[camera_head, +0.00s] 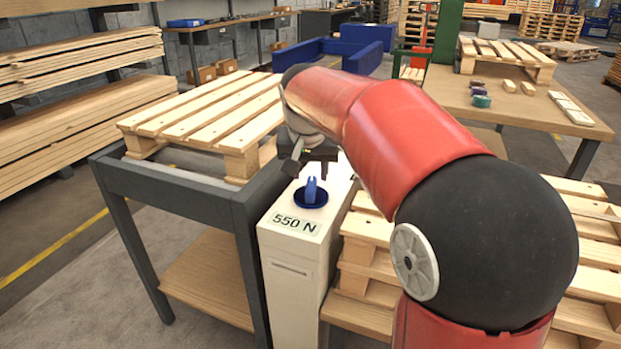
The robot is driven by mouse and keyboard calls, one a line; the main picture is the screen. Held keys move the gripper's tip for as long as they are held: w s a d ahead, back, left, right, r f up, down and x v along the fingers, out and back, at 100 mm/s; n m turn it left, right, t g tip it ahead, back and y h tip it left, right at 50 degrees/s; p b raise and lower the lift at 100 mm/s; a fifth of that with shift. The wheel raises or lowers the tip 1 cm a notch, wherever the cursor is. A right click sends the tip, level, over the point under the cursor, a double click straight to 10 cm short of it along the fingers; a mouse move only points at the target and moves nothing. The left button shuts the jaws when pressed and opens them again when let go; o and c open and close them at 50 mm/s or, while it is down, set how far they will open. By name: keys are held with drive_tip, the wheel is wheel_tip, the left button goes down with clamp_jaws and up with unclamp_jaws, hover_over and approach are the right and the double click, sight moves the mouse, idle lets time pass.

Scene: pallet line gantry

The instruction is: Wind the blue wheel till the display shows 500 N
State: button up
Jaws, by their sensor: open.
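The blue wheel (311,195) is a round knob with an upright grip, set in the top of a narrow white cabinet (295,262). The display (295,222) on the sloped front edge of that cabinet reads 550 N. My gripper (305,172) hangs just above and behind the wheel, partly hidden by my red arm. It is open, and I see nothing between its fingers. I cannot tell whether a finger touches the wheel's grip.
A dark grey bench (215,203) with a wooden pallet (212,110) on it stands left of the cabinet. Stacked pallets (372,262) stand close on its right. A wooden table (505,103) with small parts is behind at right. Planks (75,105) are stacked at far left.

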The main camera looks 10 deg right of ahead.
sight(310, 205)
drive_tip(key=v, duration=0.3)
drive_tip(key=shift+r, duration=0.2)
drive_tip(key=shift+s+r, duration=0.15)
drive_tip(key=s+f+n, duration=0.1)
drive_tip(key=s+f, duration=0.2)
drive_tip(key=s, duration=0.5)
drive_tip(key=s+f+n+t+y, duration=0.1)
drive_tip(key=s+f, duration=0.3)
drive_tip(key=s, duration=0.5)
drive_tip(key=s+f+n, duration=0.1)
drive_tip(key=s+f, duration=0.3)
drive_tip(key=s, duration=0.4)
drive_tip(key=shift+s+d+n, duration=0.4)
drive_tip(key=shift+d, duration=0.1)
drive_tip(key=shift+w, duration=0.1)
